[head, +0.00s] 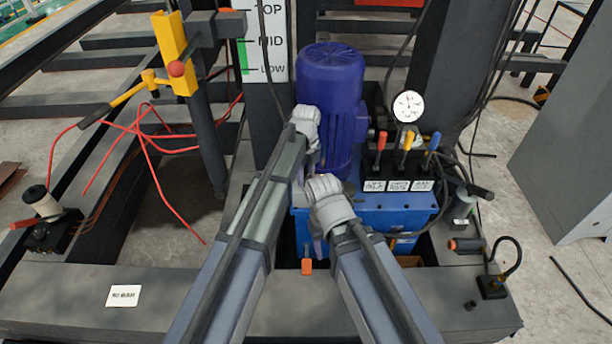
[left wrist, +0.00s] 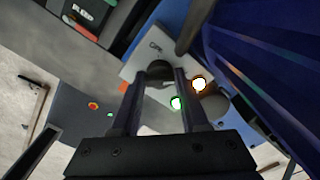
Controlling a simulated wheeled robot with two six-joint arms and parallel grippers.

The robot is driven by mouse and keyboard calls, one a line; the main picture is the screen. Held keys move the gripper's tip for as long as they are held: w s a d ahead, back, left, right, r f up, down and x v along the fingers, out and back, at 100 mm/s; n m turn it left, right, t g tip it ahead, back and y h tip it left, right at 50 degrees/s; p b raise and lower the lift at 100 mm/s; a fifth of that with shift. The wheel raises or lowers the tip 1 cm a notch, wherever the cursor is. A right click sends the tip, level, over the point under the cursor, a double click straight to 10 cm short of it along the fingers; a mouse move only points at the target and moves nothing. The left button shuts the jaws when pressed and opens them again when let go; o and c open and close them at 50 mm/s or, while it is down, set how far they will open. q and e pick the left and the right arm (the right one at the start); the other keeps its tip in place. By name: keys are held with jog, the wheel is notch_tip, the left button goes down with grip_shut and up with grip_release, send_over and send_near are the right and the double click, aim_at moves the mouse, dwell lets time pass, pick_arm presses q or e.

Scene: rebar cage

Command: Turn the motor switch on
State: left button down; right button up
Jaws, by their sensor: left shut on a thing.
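The motor switch, a dark round knob (left wrist: 160,70), sits on a pale grey panel (left wrist: 138,60) in the left wrist view. A green lamp (left wrist: 177,103) and a yellow-orange lamp (left wrist: 199,84) glow beside it. My left gripper (left wrist: 160,82) has its two dark fingers on either side of the knob, shut on it. In the head view my left gripper (head: 311,160) is beside the blue motor (head: 331,85); its fingertips and the switch are hidden there. My right gripper (head: 319,240) is over the front of the blue tank (head: 400,212); its finger opening is unclear.
Red, yellow and blue levers (head: 407,142) and a pressure gauge (head: 408,106) stand right of the motor. A yellow bracket (head: 175,52) with red cables is at left. A grey cabinet (head: 575,130) is at right. Dark steel beams (head: 200,285) frame the tank.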

aim_at(306, 176)
pick_arm(q)
jog(key=shift+c, duration=2.1)
grip_release()
jog(key=shift+r, duration=0.1)
notch_tip(306, 176, up, 8)
jog(key=p, duration=0.8)
jog(key=shift+f, duration=0.2)
